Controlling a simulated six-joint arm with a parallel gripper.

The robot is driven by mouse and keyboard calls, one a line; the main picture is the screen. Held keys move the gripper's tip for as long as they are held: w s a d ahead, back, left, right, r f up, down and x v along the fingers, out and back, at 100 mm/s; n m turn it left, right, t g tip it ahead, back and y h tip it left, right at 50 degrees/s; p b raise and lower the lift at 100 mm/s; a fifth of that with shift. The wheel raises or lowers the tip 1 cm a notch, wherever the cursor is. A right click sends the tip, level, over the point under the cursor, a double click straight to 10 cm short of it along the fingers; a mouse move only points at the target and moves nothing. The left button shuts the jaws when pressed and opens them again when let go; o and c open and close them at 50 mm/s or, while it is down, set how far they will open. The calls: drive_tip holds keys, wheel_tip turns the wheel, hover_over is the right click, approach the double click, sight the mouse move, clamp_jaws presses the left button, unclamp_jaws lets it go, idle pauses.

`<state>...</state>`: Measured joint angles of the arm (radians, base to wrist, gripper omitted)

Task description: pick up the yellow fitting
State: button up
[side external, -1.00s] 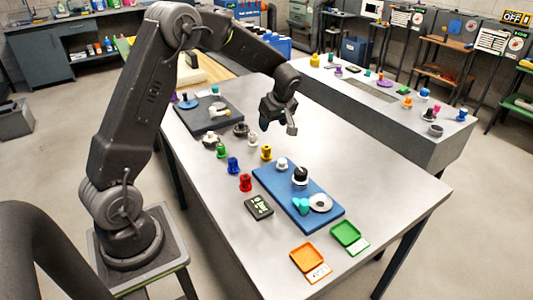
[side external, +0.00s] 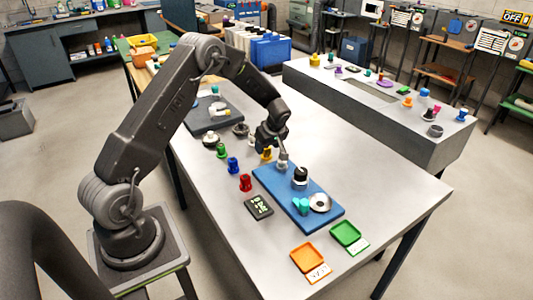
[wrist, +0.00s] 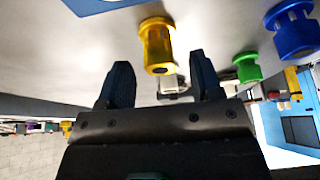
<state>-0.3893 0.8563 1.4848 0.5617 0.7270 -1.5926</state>
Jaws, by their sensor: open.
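The yellow fitting (side external: 267,153) stands on the grey table, just behind the blue mat's far end. In the side view my gripper (side external: 272,149) is low over the table and partly covers it. In the wrist view the yellow fitting (wrist: 157,46) shows beyond the fingertips, roughly between them and a little left of the middle. My gripper (wrist: 160,78) is open, and no finger visibly touches the fitting.
Green (side external: 221,150), blue (side external: 233,165) and red (side external: 245,182) fittings stand in a row to the left. The blue mat (side external: 323,222) holds several parts. A dark label box (side external: 259,207), an orange tray (side external: 307,256) and a green tray (side external: 346,235) are nearer the front. The table's right side is clear.

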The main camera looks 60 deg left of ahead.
drive_tip(key=shift+x, duration=0.75)
drive_tip(key=shift+c, duration=0.2)
drive_tip(key=c, duration=1)
drive_tip(key=shift+r, duration=0.15)
